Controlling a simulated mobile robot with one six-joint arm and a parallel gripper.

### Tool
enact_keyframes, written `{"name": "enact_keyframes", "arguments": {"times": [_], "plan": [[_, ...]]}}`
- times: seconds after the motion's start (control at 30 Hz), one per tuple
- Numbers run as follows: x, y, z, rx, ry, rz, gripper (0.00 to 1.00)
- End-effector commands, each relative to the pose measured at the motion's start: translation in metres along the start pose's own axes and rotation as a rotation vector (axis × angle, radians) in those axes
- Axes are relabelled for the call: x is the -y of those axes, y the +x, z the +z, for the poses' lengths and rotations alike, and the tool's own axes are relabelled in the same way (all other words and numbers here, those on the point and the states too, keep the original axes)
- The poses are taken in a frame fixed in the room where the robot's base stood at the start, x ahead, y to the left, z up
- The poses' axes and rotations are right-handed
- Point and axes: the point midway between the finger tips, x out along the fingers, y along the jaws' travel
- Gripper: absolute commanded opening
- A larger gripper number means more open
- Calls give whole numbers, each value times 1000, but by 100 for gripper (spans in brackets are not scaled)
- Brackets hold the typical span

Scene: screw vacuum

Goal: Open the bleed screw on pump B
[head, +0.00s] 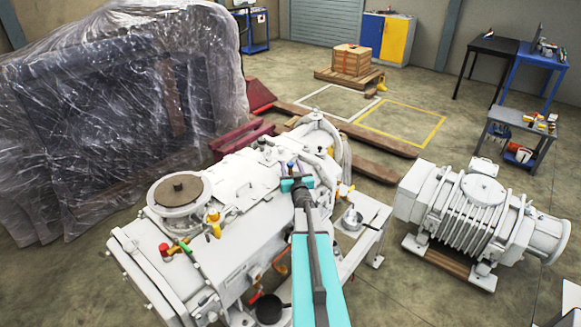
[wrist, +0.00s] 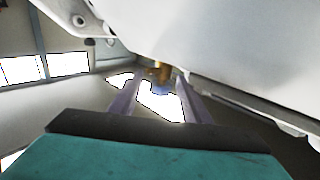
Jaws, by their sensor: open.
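A large white pump (head: 235,235) fills the middle foreground of the head view. A second white pump (head: 475,215) stands to its right; no label shows which is pump B. My gripper (head: 297,182) is at the upper right side of the nearer pump; its fingertips are too small to make out there. In the wrist view my gripper (wrist: 158,86) is open, with its two grey fingers apart. A small brass fitting (wrist: 160,68) with a blue part (wrist: 161,89) shows ahead between them, under a white pump surface. I cannot tell whether this is the bleed screw.
Red, green and yellow valve fittings (head: 180,246) stick out of the nearer pump. A plastic-wrapped machine (head: 120,110) stands at the left.

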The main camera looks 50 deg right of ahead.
Motion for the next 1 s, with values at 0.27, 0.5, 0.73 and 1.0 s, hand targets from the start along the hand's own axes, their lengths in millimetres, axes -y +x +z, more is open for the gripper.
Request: {"name": "enact_keyframes", "arguments": {"times": [0.27,0.5,0.73,1.0], "plan": [[1,-10,0,-1,-1,-1,43],[1,-28,0,-1,0,-1,43],[1,-48,0,-1,0,-1,43],[1,-71,1,0,-1,-1,43]]}}
